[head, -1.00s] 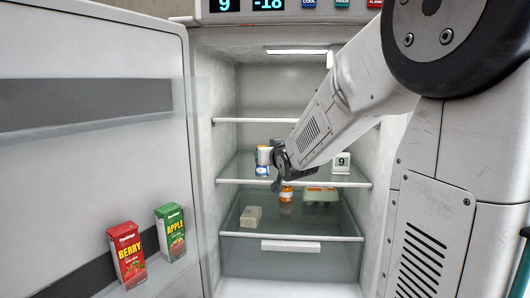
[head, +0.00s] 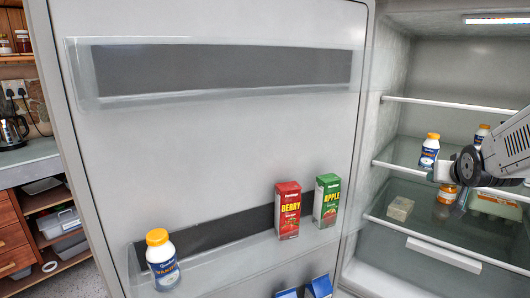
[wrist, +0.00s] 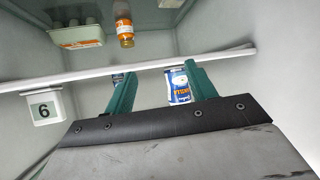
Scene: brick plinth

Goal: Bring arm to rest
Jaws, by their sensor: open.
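My arm (head: 505,150) reaches in from the right edge of the head view, its end inside the fridge at the middle shelf (head: 385,168). My gripper (wrist: 160,73) shows in the wrist view with its two teal fingers spread apart and nothing held. A white bottle with a blue label (wrist: 179,88) shows beyond the fingers, close to one of them; I cannot tell whether they touch. In the head view, a white bottle with an orange cap (head: 429,152) stands just left of my arm's end. Another such bottle (head: 481,134) is partly hidden behind the arm.
The open fridge door (head: 210,145) fills the left. Below my arm are an orange jar (head: 447,194), egg carton (head: 495,205) and small block (head: 400,208).

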